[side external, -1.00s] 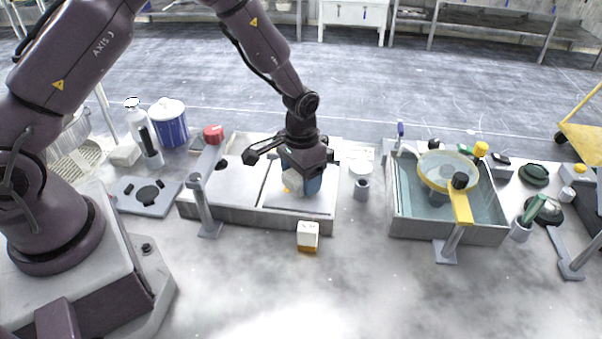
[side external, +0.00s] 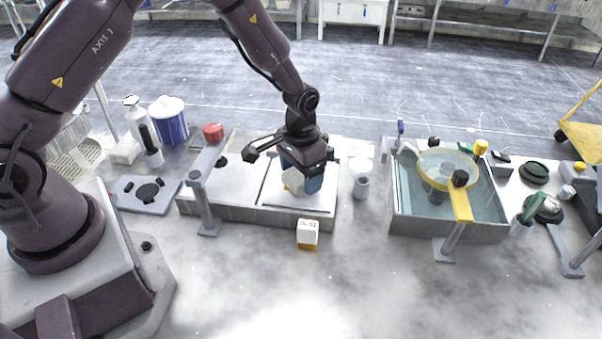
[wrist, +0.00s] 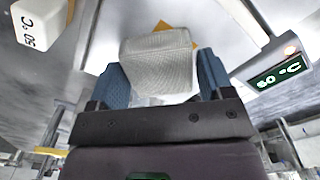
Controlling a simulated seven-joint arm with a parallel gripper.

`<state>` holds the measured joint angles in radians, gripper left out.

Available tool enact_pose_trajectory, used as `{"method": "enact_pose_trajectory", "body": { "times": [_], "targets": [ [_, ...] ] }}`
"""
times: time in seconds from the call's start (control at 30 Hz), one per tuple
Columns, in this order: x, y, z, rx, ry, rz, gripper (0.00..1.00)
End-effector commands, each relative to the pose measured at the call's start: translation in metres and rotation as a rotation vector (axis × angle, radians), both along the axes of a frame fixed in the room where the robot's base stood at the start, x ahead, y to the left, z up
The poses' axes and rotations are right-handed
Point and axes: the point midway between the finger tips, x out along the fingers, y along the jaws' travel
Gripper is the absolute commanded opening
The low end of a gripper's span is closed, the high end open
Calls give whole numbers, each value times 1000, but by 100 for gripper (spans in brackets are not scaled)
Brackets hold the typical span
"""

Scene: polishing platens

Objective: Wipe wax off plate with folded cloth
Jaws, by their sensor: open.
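The folded cloth (wrist: 160,62) is a pale grey woven pad. It lies between the two blue fingers of my gripper (wrist: 161,75) in the wrist view, with the fingers spread on either side of it. In the side view my gripper (side external: 304,180) is low over the right-hand pale plate (side external: 322,201), and a corner of the cloth (side external: 291,181) shows at its left. An orange patch, seemingly the wax (wrist: 165,26), peeks out behind the cloth. Most of the patch is hidden. I cannot tell whether the fingers touch the cloth.
A small white-and-orange block (side external: 308,232) stands in front of the plate tray (side external: 255,215). A red-topped post (side external: 205,205) stands at the left.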

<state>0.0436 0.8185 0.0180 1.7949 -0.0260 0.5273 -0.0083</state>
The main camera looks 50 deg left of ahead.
Motion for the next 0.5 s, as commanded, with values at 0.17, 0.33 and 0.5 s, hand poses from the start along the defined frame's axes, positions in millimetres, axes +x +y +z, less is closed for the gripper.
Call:
{"method": "enact_pose_trajectory", "body": {
  "times": [0.17, 0.33, 0.5],
  "targets": [
    [0, 0, 2, 0, 1, 0, 74],
    [0, 0, 2, 0, 1, 0, 67],
    [0, 0, 2, 0, 1, 0, 41]
  ]
}}
